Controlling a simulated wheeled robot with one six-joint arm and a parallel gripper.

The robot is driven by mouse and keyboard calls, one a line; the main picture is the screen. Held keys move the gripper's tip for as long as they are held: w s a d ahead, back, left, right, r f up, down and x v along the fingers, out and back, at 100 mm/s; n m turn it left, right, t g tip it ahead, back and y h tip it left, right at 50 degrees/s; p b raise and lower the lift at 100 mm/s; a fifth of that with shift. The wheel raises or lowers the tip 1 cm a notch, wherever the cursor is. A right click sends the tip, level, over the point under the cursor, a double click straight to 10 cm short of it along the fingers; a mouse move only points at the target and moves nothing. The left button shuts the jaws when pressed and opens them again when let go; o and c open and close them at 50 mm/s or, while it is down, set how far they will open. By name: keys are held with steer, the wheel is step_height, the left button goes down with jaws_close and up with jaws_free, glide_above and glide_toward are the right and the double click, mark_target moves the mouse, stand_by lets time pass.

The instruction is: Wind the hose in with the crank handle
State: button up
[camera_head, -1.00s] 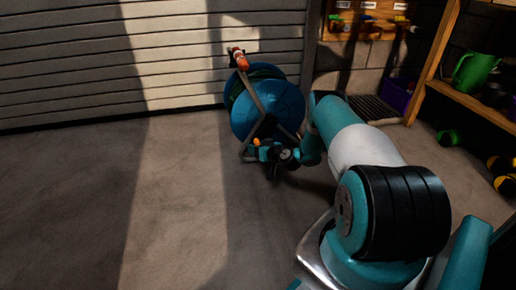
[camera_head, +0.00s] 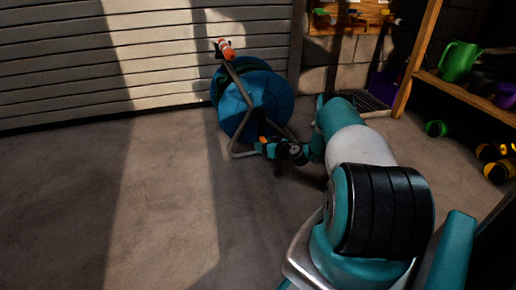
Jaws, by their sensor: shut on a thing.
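The hose reel has a blue drum (camera_head: 270,98) on a grey tube frame and stands on the floor before the shutter door. An orange-and-white hose end (camera_head: 225,50) sits at the top of its frame. My gripper (camera_head: 267,148) is low at the front right of the drum. It is shut on the crank handle, whose small orange part (camera_head: 262,139) shows just above the jaws. The fingers are small and dark here, so the exact grip is hard to see. My arm comes in from the lower right and hides the floor behind it.
The ribbed shutter door (camera_head: 90,50) is behind the reel. At right, a wooden shelf (camera_head: 465,95) holds a green watering can (camera_head: 460,61), with yellow-and-black items (camera_head: 497,160) below. The concrete floor (camera_head: 70,200) at left is clear.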

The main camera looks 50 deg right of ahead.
steer(key=shift+d+r, duration=0.1)
steer(key=shift+d, duration=0.2)
steer(key=o, duration=0.4)
steer(key=shift+s, duration=0.1)
steer(key=shift+s+a, duration=0.1)
steer(key=shift+a, duration=0.05)
steer(key=shift+s+a+p, duration=0.75)
steer(key=shift+s+p, duration=0.5)
steer(key=shift+s+a+p, duration=0.8)
steer(key=shift+s+p, duration=0.45)
steer(key=shift+p, duration=0.05)
steer(key=shift+s+a+p, duration=0.75)
steer(key=shift+s+p, duration=0.5)
